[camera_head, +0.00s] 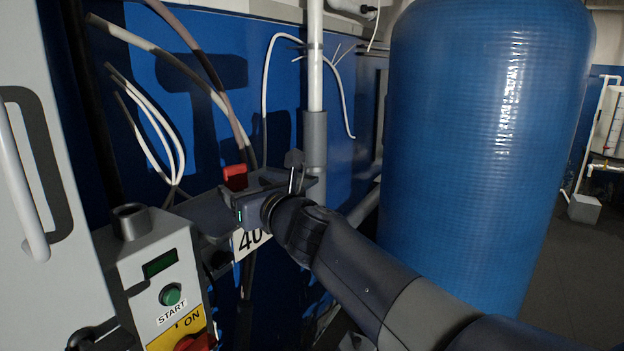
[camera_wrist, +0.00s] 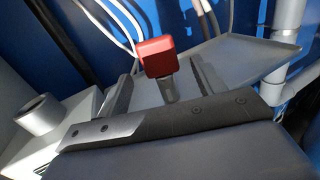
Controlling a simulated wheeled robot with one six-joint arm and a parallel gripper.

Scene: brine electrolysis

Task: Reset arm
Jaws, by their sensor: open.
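My gripper (camera_head: 258,187) is at the end of my arm, which reaches in from the lower right in the head view. In the wrist view my gripper (camera_wrist: 166,88) has its two dark fingers apart. A red block-shaped handle (camera_head: 235,177) stands just beyond my gripper. In the wrist view the red handle (camera_wrist: 155,57) sits on a short grey stem, between and beyond the fingers in the picture. Whether the fingers touch it cannot be told. A grey ledge (camera_wrist: 255,55) lies behind it.
A grey control box (camera_head: 150,265) with a green START button (camera_head: 170,295) is at the lower left. A white cabinet door (camera_head: 45,110) fills the left edge. A large blue tank (camera_head: 485,130) stands on the right. Loose cables and a grey vertical pipe (camera_head: 315,90) run behind my gripper.

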